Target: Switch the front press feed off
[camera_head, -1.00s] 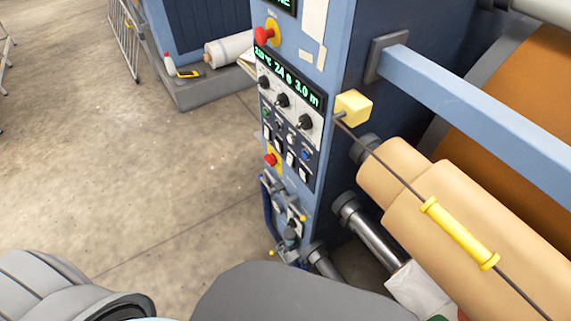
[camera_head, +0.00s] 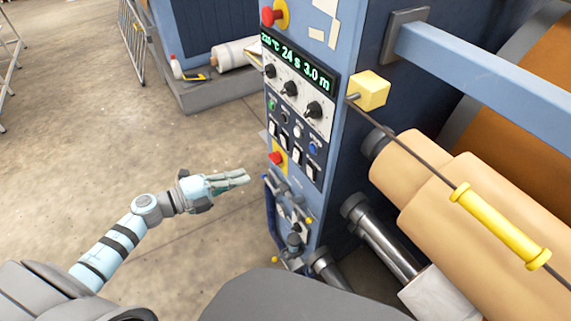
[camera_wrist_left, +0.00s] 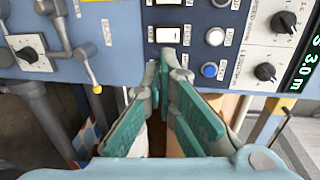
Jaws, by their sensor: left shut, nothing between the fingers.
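The press's control panel (camera_head: 292,125) stands upright in the head view. It carries a row of rocker switches (camera_head: 296,156) under a row of round buttons; their labels are too small to read, so I cannot tell which one is the press feed. My left gripper (camera_head: 248,177) is shut and empty, left of the panel and apart from it in that view. In the left wrist view its green-padded fingers (camera_wrist_left: 168,66) point at the panel, just below a white rocker (camera_wrist_left: 168,36) and left of a blue button (camera_wrist_left: 209,70). The fingers hide what lies behind them.
A red emergency button (camera_head: 276,158) sits below the buttons, another (camera_head: 270,16) above the display (camera_head: 299,64). Pipes and valves (camera_head: 293,222) fill the panel's lower part. Rollers (camera_head: 470,220) and a blue beam (camera_head: 490,95) lie right.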

